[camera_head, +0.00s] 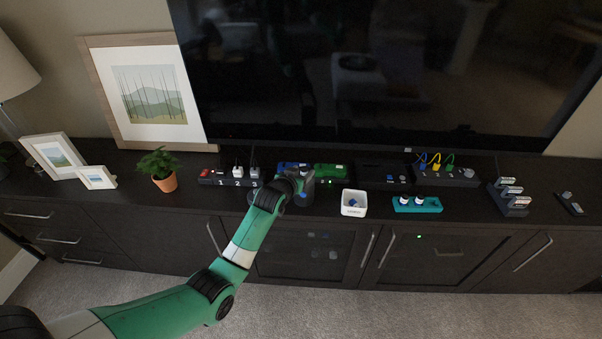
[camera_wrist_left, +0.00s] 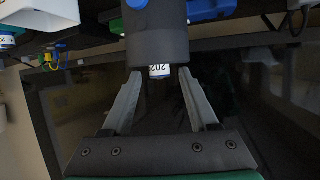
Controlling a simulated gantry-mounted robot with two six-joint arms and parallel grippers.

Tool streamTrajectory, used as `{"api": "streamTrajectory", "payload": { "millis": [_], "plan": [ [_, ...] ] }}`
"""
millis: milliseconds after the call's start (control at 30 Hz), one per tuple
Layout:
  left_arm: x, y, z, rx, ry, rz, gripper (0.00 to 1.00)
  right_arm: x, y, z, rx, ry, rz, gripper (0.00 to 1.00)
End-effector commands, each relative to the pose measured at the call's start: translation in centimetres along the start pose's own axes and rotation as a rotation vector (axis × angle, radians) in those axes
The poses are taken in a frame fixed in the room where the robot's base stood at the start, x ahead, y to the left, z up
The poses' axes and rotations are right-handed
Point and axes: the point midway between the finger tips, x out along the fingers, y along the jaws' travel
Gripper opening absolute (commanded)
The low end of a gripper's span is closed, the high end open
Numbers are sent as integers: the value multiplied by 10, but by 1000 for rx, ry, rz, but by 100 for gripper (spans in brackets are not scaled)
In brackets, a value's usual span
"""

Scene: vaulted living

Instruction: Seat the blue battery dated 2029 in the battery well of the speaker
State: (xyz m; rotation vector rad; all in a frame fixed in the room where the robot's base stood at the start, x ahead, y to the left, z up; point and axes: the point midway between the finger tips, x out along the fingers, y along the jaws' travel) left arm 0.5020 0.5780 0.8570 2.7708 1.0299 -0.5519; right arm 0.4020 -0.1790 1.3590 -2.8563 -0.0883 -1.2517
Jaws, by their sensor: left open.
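A dark grey cylindrical body, which looks like the speaker (camera_wrist_left: 157,35), fills the upper middle of the left wrist view. A small battery (camera_wrist_left: 159,71) with a white label shows at its lower edge. The label reads upside down as "202"; the last digit is not readable. I cannot tell whether the battery is seated or only partly in. My left gripper (camera_wrist_left: 160,85) is open, its fingers on either side of the battery with gaps. In the head view the left gripper (camera_head: 290,187) is beside the dark speaker (camera_head: 305,188) and partly covers it. The right gripper is not in view.
A white bin (camera_head: 353,211) with a blue item inside stands right of the speaker. A teal rack (camera_head: 428,207) holds white-topped items. A blue device (camera_head: 288,166) and a green device (camera_head: 331,170) lie behind. A numbered power strip (camera_head: 210,180) and potted plant (camera_head: 161,172) are left.

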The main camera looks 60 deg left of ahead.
Motion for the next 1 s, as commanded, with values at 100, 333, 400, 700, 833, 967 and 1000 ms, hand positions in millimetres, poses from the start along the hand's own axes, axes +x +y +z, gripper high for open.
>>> {"api": "streamTrajectory", "payload": {
  "millis": [100,333,400,700,833,967,1000],
  "plan": [
    [-5,0,-5,0,1,0,60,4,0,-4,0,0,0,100],
    [-48,0,-8,0,0,1,60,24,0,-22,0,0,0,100],
    [-65,0,-8,0,0,1,60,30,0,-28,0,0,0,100],
    [-118,0,-5,1,1,0,60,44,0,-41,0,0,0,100],
    [-122,0,-4,0,1,0,60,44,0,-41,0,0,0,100],
    [-122,0,-3,0,0,0,60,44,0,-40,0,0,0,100],
    [-122,0,-3,0,0,0,60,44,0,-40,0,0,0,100]
  ]
}}
